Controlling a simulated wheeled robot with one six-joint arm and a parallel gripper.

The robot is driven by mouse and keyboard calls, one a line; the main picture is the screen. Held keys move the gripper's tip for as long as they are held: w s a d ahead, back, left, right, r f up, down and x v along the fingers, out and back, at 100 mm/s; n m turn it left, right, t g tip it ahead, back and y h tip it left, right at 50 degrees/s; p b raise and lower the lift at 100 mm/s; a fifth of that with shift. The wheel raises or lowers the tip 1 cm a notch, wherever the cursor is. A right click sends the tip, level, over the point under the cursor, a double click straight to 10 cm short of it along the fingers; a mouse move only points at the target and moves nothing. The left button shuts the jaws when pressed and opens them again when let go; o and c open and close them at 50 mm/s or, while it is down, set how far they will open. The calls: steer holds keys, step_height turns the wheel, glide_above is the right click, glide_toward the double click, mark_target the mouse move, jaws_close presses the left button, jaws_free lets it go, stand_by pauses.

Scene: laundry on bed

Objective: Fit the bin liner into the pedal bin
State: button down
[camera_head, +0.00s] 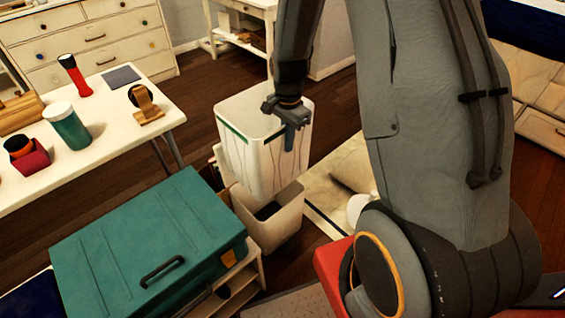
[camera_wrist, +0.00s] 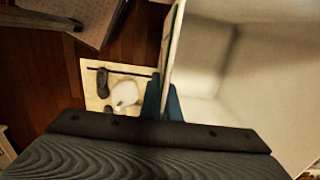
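The bin liner (camera_head: 262,160) is a tall white open-topped form with a green strip along its rim, roughly upright in the head view. My gripper (camera_head: 291,137) is at its right rim, with blue fingers pointing down. In the wrist view the blue fingers (camera_wrist: 164,102) sit on either side of the liner wall (camera_wrist: 172,45), shut on it; the pale interior (camera_wrist: 215,65) opens to the right. The cream pedal bin (camera_head: 284,222) stands open below, its inside dark. The liner's lower end overlaps the bin's mouth in the picture; I cannot tell if it is inside or above.
A teal case (camera_head: 150,245) on a low shelf stands at the front left, close to the bin. A white table (camera_head: 90,150) with a green canister (camera_head: 66,127) is at left. A pale mat (camera_head: 325,190) lies right of the bin.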

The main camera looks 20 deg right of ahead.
mark_target(284, 168)
steer(key=f+b, duration=0.2)
steer(key=f, duration=0.1)
steer(key=w+f+b, duration=0.1)
steer(key=f+b, duration=0.2)
steer(key=w+f+b, duration=0.1)
steer(key=f+b, duration=0.1)
steer(key=f, duration=0.1)
steer(key=shift+w+b, duration=0.25)
steer(key=shift+b, duration=0.05)
steer(key=shift+a+r+p, duration=0.1)
steer(key=shift+r+p, duration=0.05)
steer(key=shift+p, duration=0.25)
steer(key=shift+f+b, duration=1.4)
steer(key=shift+f, duration=1.6)
steer(key=shift+p, duration=0.75)
